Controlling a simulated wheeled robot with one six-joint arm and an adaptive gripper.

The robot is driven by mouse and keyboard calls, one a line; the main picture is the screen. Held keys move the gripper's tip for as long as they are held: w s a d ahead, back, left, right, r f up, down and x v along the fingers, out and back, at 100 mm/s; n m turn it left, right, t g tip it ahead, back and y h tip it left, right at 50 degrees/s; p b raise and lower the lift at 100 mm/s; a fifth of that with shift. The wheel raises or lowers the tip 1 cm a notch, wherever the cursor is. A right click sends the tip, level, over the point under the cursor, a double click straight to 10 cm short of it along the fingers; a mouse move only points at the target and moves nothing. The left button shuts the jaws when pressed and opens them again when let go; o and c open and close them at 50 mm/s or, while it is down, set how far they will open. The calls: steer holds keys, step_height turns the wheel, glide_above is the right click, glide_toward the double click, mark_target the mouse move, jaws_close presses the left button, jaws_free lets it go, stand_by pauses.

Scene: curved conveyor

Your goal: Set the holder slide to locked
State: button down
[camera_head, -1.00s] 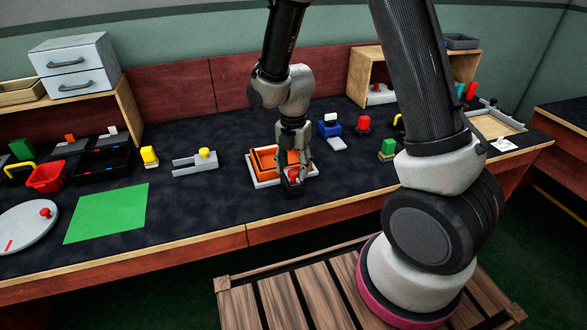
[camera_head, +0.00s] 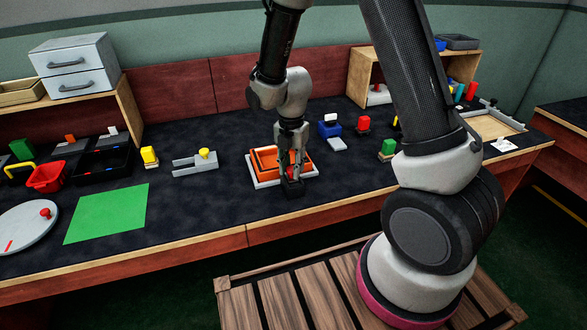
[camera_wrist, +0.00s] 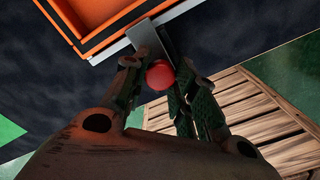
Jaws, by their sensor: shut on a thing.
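An orange open-topped holder (camera_head: 265,162) sits on a light grey base plate (camera_head: 254,181) in the middle of the bench. It also shows at the top of the wrist view (camera_wrist: 85,25). At its front edge is a grey bar (camera_wrist: 148,40) with a round red knob (camera_wrist: 160,75), which I take to be the slide. My gripper (camera_head: 292,178) points down at the holder's front right. In the wrist view my gripper (camera_wrist: 160,88) has its fingers on both sides of the red knob and is shut on it. In the head view the fingers hide the knob.
A grey channel piece with a yellow knob (camera_head: 195,162) stands left of the holder. A blue block piece (camera_head: 329,130) and a red-topped piece (camera_head: 363,125) stand to its right. A green mat (camera_head: 107,213) lies at left. The bench front near the holder is clear.

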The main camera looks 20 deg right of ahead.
steer(key=shift+w, duration=0.95)
steer(key=c, duration=1.1)
jaws_free()
steer(key=shift+r, duration=0.1)
step_height(320, 180, up, 12)
